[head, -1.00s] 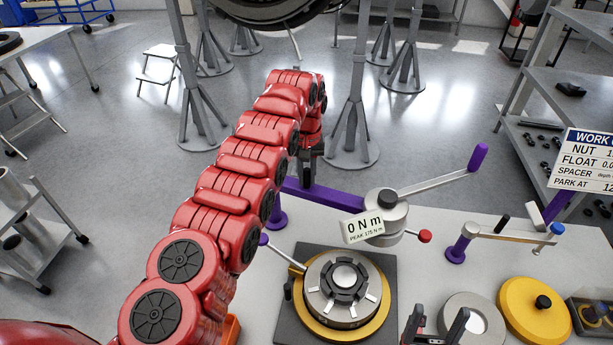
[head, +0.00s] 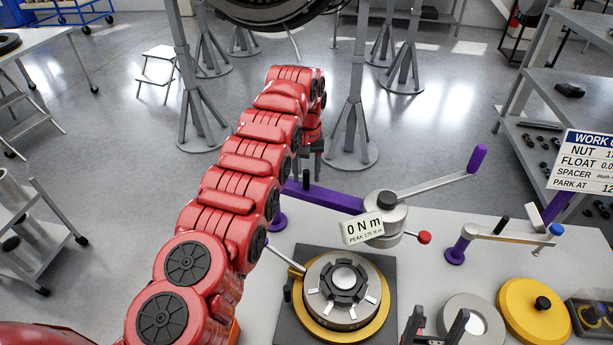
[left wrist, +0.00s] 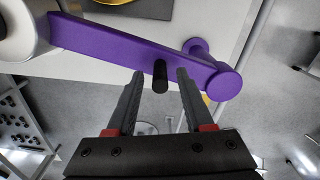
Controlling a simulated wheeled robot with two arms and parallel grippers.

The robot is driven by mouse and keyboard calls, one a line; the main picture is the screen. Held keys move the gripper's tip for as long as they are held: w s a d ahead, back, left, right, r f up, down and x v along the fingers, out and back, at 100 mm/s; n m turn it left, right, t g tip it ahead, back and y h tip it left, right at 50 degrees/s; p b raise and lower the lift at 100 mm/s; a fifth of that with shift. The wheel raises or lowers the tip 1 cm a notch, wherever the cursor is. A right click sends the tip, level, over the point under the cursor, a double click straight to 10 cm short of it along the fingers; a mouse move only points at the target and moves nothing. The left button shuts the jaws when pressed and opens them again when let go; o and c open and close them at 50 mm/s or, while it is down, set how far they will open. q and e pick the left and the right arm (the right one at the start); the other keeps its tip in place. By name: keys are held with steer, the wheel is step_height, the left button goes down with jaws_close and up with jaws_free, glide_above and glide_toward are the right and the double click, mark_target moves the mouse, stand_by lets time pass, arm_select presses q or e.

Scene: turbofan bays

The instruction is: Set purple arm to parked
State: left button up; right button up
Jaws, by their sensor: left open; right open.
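The purple arm (head: 335,200) is a flat bar that runs left from a round grey hub (head: 386,212) behind the bench fixture. It also crosses the left wrist view (left wrist: 115,45), with a short black peg (left wrist: 160,76) standing on it. My left gripper (head: 312,178) is at the bar's left part in the head view. In the left wrist view its open fingers (left wrist: 158,85) stand either side of the peg with gaps. Whether they touch the bar is unclear. My right gripper (head: 437,325) is open and empty at the bottom edge, well away from the bar.
A display reading 0 N m (head: 364,228) is by the hub. In front are a ringed nut fixture (head: 346,335), a yellow disc (head: 533,308) and a smaller purple post with a lever (head: 457,250). A partly cut-off sign (head: 585,160) reads PARK AT 12.

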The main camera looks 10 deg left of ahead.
arm_select(q)
step_height(320, 180, up, 10)
steer(key=p, duration=0.8)
steer(key=shift+s+f, duration=0.1)
steer(key=shift+f, duration=0.1)
steer(key=shift+d+r+p, duration=0.1)
steer(key=shift+r+p, duration=0.4)
steer(key=shift+p, duration=0.25)
